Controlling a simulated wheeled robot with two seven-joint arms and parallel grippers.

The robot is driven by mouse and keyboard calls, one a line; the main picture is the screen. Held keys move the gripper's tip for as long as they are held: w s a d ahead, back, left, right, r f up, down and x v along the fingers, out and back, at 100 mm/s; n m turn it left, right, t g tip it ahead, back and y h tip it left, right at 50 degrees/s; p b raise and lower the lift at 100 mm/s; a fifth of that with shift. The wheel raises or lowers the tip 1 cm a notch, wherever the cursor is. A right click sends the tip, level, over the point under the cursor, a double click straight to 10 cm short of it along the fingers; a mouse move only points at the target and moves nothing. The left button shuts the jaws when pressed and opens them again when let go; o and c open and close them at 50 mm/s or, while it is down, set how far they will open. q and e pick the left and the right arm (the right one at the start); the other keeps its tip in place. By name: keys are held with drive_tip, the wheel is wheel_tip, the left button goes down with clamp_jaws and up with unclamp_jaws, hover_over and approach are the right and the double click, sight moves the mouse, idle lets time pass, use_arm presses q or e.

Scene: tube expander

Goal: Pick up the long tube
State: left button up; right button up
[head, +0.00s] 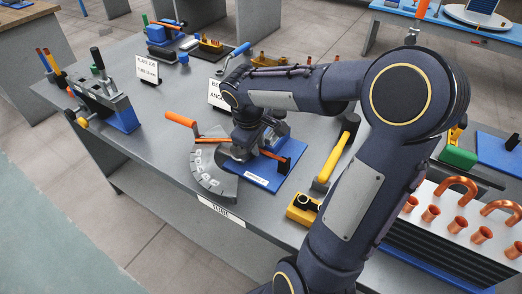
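My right arm comes in from the lower right and reaches over the work table. My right gripper (243,152) is down at the tube bender (215,180), a grey dial with marks on a blue base plate. The wrist and bender parts overlap there, so the fingertips are hard to make out and I cannot tell whether they are open or shut. A thin orange-copper bar (212,140) shows just left of the gripper; I cannot tell whether it is the long tube or part of the bender. My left gripper is not in view.
An orange handle (181,120) sticks out from the bender. A yellow tool with a black head (330,160) lies to its right. A rack of short and U-shaped copper tubes (455,188) is at the right. A clamp device (108,100) stands at the left. The table's front-left strip is clear.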

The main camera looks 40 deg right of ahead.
clamp_jaws()
